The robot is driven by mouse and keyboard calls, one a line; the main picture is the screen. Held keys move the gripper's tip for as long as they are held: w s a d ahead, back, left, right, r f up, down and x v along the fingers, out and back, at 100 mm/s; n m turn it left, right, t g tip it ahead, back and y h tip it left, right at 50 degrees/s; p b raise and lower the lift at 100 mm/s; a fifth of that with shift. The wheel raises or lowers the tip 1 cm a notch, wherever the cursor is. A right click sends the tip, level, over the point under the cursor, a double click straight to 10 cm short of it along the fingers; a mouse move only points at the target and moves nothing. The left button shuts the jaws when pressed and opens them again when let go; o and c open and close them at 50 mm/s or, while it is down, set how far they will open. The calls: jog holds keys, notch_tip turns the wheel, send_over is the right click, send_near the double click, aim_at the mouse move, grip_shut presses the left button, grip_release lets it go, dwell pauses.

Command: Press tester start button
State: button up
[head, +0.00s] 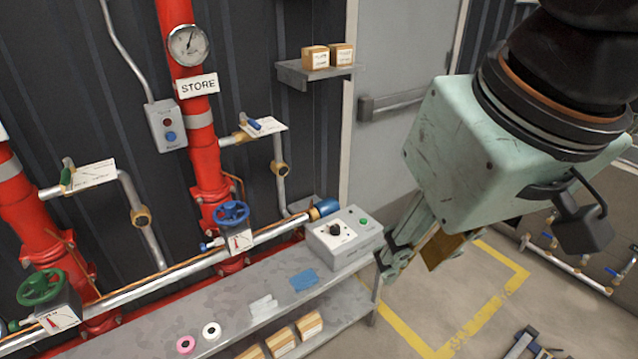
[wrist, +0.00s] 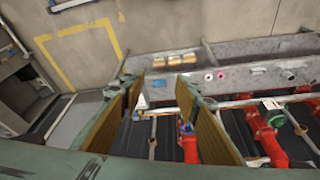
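The tester (head: 338,245) is a light grey box at the right end of the metal bench. Its top has a black knob on a white plate (head: 335,230) and a green button (head: 364,221) near the far right corner. A blue-ended hose fitting (head: 323,209) lies just behind it. My gripper (head: 412,262) hangs to the right of the tester in the head view, apart from the button in the picture. In the wrist view my gripper (wrist: 165,95) is open, with brown pads apart and nothing held. I cannot make out the button there.
The bench (head: 230,325) carries a pink ring (head: 185,344), a white ring (head: 212,331) and a blue cloth (head: 304,280). Red pipes (head: 205,170) with valves stand behind it. A control box (head: 167,126) with red and blue buttons is on the wall.

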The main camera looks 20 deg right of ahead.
grip_shut()
dwell(1.3)
